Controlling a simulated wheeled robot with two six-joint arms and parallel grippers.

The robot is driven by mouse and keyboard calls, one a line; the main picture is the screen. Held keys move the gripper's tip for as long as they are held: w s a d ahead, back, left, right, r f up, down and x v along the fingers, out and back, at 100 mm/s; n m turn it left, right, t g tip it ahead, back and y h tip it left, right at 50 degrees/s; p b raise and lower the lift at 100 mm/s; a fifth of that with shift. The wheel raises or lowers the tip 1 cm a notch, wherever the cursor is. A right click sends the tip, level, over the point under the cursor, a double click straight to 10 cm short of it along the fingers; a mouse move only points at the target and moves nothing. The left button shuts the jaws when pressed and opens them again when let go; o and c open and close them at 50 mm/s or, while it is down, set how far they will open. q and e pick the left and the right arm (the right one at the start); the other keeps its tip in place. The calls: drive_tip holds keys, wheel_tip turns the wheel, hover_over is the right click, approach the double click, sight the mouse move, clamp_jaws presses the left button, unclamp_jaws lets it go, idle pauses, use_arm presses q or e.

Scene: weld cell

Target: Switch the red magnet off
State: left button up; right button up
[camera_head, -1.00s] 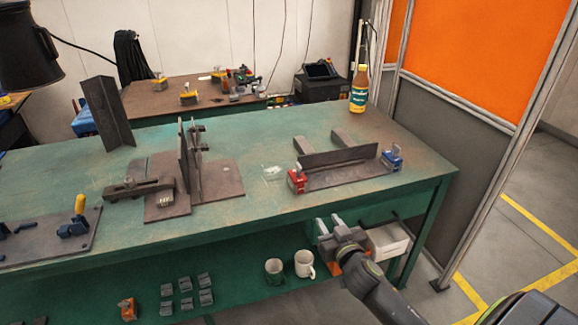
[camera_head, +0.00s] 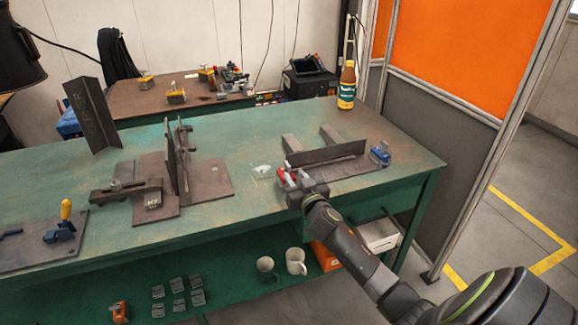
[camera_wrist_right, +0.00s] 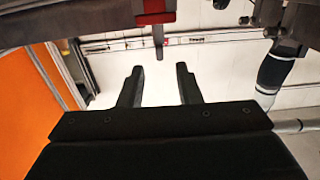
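The red magnet (camera_head: 284,173) sits at the left end of the upright plate (camera_head: 326,154) on the green table, partly hidden behind my right gripper (camera_head: 289,183). The two fingers of my right gripper (camera_wrist_right: 159,85) are apart and empty. The lever lies just beyond the fingertips, roughly in line with the gap. I cannot tell whether they touch. My left gripper is not in view.
A blue magnet (camera_head: 380,154) sits at the plate's right end. A bottle (camera_head: 346,86) stands at the table's back right. Welded plates and a clamp (camera_head: 126,190) stand left of the gripper. Mugs (camera_head: 295,261) are on the lower shelf.

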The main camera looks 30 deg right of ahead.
sight(290, 168)
drive_tip(key=shift+x, duration=2.85)
clamp_jaws()
